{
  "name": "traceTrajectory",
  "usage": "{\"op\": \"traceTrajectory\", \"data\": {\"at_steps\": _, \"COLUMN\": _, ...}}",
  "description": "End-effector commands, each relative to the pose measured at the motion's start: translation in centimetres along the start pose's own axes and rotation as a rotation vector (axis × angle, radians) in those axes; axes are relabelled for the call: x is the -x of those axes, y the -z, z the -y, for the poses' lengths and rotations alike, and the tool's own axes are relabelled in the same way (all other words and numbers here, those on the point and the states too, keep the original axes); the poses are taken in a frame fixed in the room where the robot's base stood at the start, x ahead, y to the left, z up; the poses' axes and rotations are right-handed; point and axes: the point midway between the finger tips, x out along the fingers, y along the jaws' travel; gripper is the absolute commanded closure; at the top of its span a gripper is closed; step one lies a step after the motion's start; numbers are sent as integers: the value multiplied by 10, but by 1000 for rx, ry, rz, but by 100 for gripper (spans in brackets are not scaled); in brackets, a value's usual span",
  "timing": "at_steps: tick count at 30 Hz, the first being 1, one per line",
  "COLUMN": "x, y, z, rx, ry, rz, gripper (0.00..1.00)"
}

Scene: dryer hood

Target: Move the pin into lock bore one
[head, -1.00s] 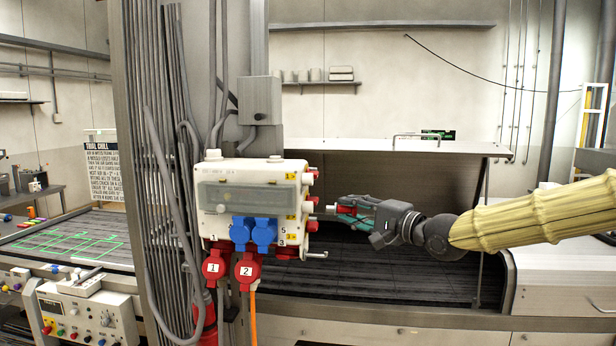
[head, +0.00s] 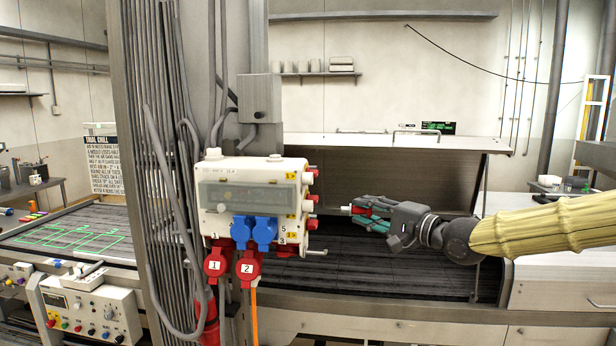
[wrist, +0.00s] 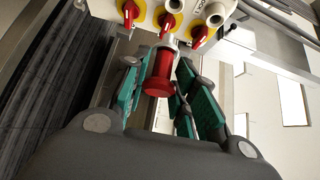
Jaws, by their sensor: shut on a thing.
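My gripper (head: 368,212) is shut on the red pin (wrist: 160,73), seen between the teal finger pads in the wrist view. In the head view the pin (head: 352,209) points left with its pale tip toward the white switch box (head: 208,222), with a gap between. The box's right side carries several red knobs (head: 313,198). In the wrist view these are red handles (wrist: 200,36) on yellow plates, with pale round sockets (wrist: 172,24) among them. The pin's far end overlaps the area below one socket there. I cannot tell which socket is lock bore one.
Red plugs marked 1 (head: 215,266) and 2 (head: 247,269) hang under the box beside blue sockets (head: 265,232). A grey cable column (head: 150,120) stands left of the box. A hood (head: 390,150) covers the dark belt (head: 400,270) behind my arm.

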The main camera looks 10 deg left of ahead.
Motion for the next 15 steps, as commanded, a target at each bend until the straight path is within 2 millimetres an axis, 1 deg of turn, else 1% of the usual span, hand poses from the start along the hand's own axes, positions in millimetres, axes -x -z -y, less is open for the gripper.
{"op": "traceTrajectory", "data": {"at_steps": 2, "x": 6, "y": 2, "z": 2, "rx": -1, "ry": 1, "rz": -1, "gripper": 100}}
{"op": "traceTrajectory", "data": {"at_steps": 15, "x": 39, "y": 8, "z": 2, "rx": -2, "ry": 2, "rz": -1, "gripper": 100}}
